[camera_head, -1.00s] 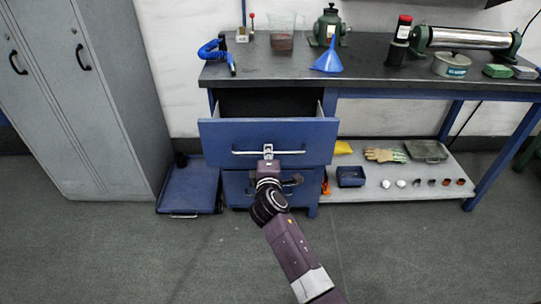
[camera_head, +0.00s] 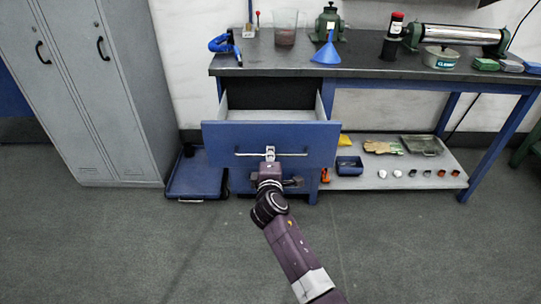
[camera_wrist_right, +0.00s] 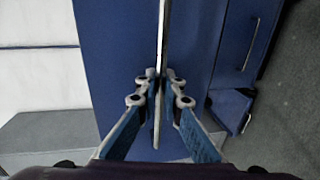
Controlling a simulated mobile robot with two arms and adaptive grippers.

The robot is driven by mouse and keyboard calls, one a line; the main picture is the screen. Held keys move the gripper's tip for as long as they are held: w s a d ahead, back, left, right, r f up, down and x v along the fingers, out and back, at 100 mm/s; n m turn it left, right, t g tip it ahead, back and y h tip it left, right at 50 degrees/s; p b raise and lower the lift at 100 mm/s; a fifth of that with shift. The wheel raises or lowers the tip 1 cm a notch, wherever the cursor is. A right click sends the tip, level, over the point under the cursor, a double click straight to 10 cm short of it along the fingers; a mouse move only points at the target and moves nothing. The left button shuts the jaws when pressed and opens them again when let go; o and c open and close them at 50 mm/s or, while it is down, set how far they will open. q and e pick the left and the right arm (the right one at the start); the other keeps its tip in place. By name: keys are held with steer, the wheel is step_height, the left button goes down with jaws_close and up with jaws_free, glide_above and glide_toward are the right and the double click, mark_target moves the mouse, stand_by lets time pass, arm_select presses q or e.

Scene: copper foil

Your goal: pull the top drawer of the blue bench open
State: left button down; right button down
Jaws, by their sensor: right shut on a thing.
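The top drawer (camera_head: 222,144) of the blue bench (camera_head: 216,92) stands well open, and its pale inner walls and dark inside show. Its handle (camera_head: 244,154) is a thin metal bar across the front. My right gripper (camera_head: 270,154) is shut on the middle of this bar. In the right wrist view the fingers (camera_wrist_right: 158,95) close from both sides on the handle bar (camera_wrist_right: 162,35), with the blue drawer front (camera_wrist_right: 110,60) behind. My left gripper is not in any view.
The bench top holds a blue funnel (camera_head: 327,52) and a metal roller (camera_head: 455,35). A lower shelf (camera_head: 375,180) holds gloves and small parts. The floor in front is clear.

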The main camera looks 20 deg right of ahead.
steer(key=c, duration=2.1)
jaws_free()
steer(key=v, duration=1.2)
